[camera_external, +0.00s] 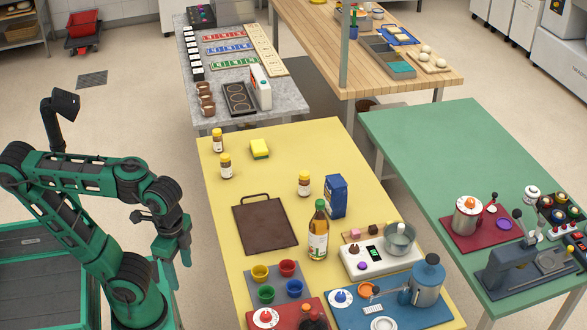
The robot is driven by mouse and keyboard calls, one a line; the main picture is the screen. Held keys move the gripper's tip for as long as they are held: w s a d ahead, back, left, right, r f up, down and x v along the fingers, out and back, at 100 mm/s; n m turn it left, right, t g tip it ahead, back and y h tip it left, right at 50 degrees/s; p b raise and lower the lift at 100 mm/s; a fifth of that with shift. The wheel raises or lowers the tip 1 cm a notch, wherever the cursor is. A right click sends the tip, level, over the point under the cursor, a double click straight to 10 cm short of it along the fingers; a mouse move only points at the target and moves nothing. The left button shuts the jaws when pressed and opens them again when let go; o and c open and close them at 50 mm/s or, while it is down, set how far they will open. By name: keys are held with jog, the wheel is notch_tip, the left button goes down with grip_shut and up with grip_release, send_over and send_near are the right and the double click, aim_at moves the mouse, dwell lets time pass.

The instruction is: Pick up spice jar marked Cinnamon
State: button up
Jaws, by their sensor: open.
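Three spice jars with yellow lids and pale labels stand upright on the yellow table (285,150). One jar (217,141) is at the table's far left corner. A second jar (225,167) is just in front of it. A third jar (304,184) stands further right, near a blue packet. The label writing is too small to read, so I cannot tell which is Cinnamon. My gripper (178,271) is open and empty, pointing down left of the yellow table, apart from all the jars.
A yellow sponge (260,149), brown board (265,225), blue packet (336,196) and tall bottle (318,232) stand around the jars. Colored cups (287,268), a scale (382,258) and a blue kettle (427,281) crowd the near end.

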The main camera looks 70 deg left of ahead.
notch_tip(320, 180, up, 6)
jog(key=w+f+n+t+h, duration=0.1)
jog(key=w+n, duration=0.2)
jog(key=w, duration=0.5)
jog(key=w+f+n+t, duration=0.1)
jog(key=w+n+t, duration=0.1)
jog(key=w, duration=0.6)
jog(key=w+a+f+n+t+y, duration=0.1)
jog(key=w+a+n, duration=0.25)
jog(key=w, duration=0.45)
jog(key=w+a+n+t, duration=0.2)
jog(key=w+a, duration=0.3)
jog(key=w, duration=0.2)
notch_tip(320, 180, up, 3)
jog(key=n+t+y, duration=0.2)
jog(key=n+y, duration=0.5)
jog(key=y, duration=0.5)
send_over(303, 184)
jog(key=s+d, duration=0.3)
jog(key=f, duration=2.5)
jog(key=shift+w+d+f, duration=0.2)
jog(key=shift+w+d, duration=0.05)
jog(key=x, duration=1)
jog(key=shift+w+a+f, duration=0.2)
jog(key=shift+w+a, duration=0.05)
